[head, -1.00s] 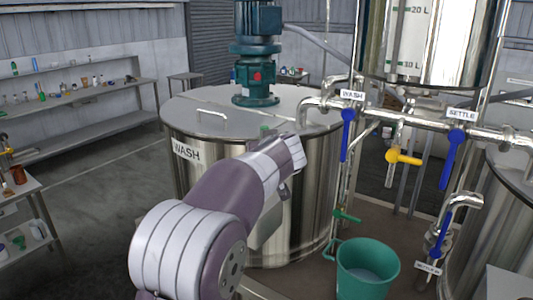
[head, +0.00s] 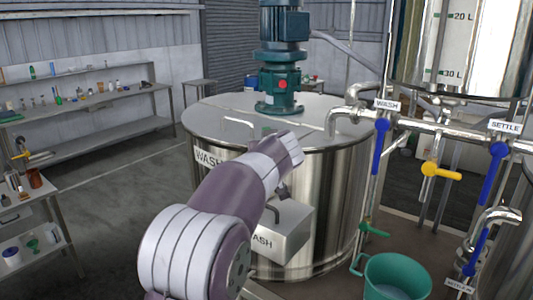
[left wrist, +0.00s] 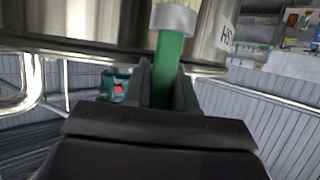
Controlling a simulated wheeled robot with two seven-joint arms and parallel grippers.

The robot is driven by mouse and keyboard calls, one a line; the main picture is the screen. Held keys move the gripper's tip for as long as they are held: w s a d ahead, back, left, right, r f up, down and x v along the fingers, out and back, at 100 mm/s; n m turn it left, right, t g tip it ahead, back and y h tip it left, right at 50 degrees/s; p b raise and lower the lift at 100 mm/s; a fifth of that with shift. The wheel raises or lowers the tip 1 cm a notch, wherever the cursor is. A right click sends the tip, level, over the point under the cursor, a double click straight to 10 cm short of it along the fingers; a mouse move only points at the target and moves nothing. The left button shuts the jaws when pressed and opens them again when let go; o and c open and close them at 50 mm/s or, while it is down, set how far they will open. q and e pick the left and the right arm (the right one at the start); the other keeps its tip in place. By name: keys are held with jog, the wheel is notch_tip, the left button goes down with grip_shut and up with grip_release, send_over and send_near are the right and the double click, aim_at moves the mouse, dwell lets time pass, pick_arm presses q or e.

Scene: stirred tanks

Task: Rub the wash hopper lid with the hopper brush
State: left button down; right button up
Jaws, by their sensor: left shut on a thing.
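My left gripper (left wrist: 165,80) is shut on the hopper brush (left wrist: 168,60), which has a green handle and a pale band above it in the left wrist view. The wash hopper (head: 275,238) is a grey box with a partly covered WASH label at the tank's front. Its lid (head: 285,214) is partly hidden by my arm. I see no contact between brush and lid. My right gripper is out of view.
The steel wash tank (head: 325,185) with its teal motor (head: 283,60) stands behind the arm. Pipes with blue valve handles (head: 381,145) and a yellow one (head: 440,172) are at right. A green bucket (head: 395,277) stands lower right. Shelves (head: 100,98) line the left.

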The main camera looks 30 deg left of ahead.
pick_arm(q)
notch_tip(320, 180, up, 2)
jog(key=shift+r, duration=0.15)
notch_tip(320, 180, up, 5)
jog(key=p, duration=0.3)
jog(key=shift+d+f+p, duration=0.15)
jog(key=shift+f+p, duration=0.05)
jog(key=shift+p, duration=0.1)
jog(key=shift+r, duration=0.4)
jog(key=shift+d, duration=0.2)
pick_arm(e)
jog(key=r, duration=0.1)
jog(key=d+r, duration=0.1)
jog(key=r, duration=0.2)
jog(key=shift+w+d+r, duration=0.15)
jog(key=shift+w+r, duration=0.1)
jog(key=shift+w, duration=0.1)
pick_arm(q)
jog(key=shift+a, duration=0.15)
